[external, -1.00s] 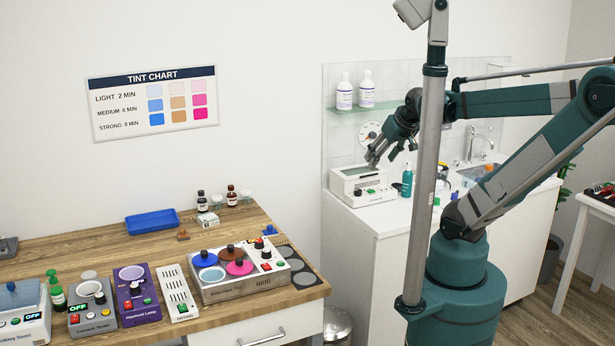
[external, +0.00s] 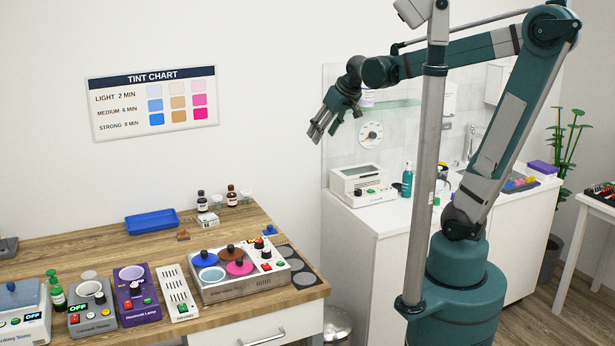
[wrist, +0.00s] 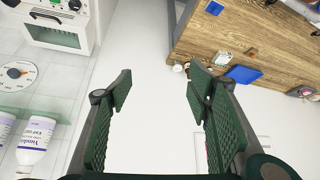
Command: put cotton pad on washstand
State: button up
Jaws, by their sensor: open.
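The washstand (external: 374,222) is the white cabinet with a tap, right of centre in the external view. My gripper (external: 324,127) is in the air at the left edge of the tiled wall panel, above and left of the washstand top. In the wrist view my gripper (wrist: 160,84) has its two dark green pads wide apart, with nothing between them. I cannot make out a cotton pad for certain in either view. A small white box (external: 208,219) on the wooden table (external: 90,252) is too small to read.
A white oven-like device (external: 362,184) and a teal bottle (external: 407,180) stand on the washstand. The table holds a blue tray (external: 152,221), small dark bottles (external: 202,202) and a device with coloured lids (external: 238,280). A gap separates table and washstand.

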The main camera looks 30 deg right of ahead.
jog(key=w+a+n, duration=0.1)
jog(key=w+a, duration=0.2)
jog(key=a, duration=0.4)
jog(key=w+a+n+g+y, duration=0.1)
jog(key=w+a, duration=0.3)
jog(key=a, duration=0.3)
jog(key=w+a+n, duration=0.1)
jog(key=w+a, duration=0.2)
jog(key=a, duration=0.4)
jog(key=w+a+f+n+g, duration=0.1)
jog(key=w+a+f, duration=0.15)
jog(key=a, duration=0.95)
jog(key=w+a+f+n, duration=0.1)
jog(key=a+f, duration=0.2)
jog(key=a, duration=0.8)
jog(key=n+g+y, duration=0.1)
jog(key=n+g, duration=0.1)
jog(key=n, duration=0.2)
send_near(87, 279)
jog(key=shift+w+a+f, duration=0.1)
jog(key=shift+w+f, duration=0.05)
jog(key=shift+w, duration=0.35)
jog(key=shift+w+f, duration=0.2)
jog(key=shift+w, duration=0.3)
jog(key=shift+x, duration=1.3)
